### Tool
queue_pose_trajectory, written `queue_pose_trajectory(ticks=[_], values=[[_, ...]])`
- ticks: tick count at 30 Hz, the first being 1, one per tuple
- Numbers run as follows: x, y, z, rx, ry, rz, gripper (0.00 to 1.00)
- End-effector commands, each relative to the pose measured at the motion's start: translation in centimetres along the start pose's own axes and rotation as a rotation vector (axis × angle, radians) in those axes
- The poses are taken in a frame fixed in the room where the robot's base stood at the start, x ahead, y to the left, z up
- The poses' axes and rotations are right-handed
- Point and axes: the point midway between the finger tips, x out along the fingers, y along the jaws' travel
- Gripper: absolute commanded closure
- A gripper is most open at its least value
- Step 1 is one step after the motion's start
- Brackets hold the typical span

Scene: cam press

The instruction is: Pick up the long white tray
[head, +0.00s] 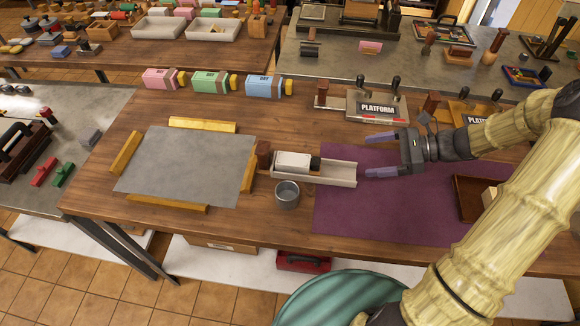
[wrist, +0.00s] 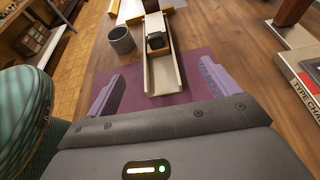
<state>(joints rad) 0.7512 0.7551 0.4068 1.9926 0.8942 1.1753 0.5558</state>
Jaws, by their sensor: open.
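The long white tray (head: 339,174) lies on the wooden table, its right end over the edge of the purple mat (head: 400,220). A white block with a dark end (head: 293,162) sits in its left half. In the wrist view the tray (wrist: 164,77) runs away from me, with the dark block (wrist: 156,41) toward its far end. My gripper (head: 372,155) is open and empty, just right of the tray's near end. In the wrist view its purple fingers (wrist: 163,86) stand wide apart, one on each side of the tray's end.
A grey metal cup (head: 287,195) stands just in front of the tray, and a wooden peg (head: 263,155) is at its left end. A platform press (head: 376,106) stands behind. A brown tray (head: 469,199) lies on the mat's right. The mat's middle is clear.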

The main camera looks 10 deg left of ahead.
Motion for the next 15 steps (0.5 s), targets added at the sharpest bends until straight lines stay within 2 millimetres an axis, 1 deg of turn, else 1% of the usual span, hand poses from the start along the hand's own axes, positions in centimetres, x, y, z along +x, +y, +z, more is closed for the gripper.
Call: queue_pose_trajectory(ticks=[5, 8, 11, 15], values=[[0.1, 0.1, 0.0, -0.002, 0.004, 0.002, 0.13], [0.6, 0.1, 0.0, -0.002, 0.004, 0.004, 0.13], [1.7, 0.1, 0.0, -0.002, 0.004, 0.006, 0.13], [4.2, 0.2, 0.0, -0.002, 0.004, 0.008, 0.13]])
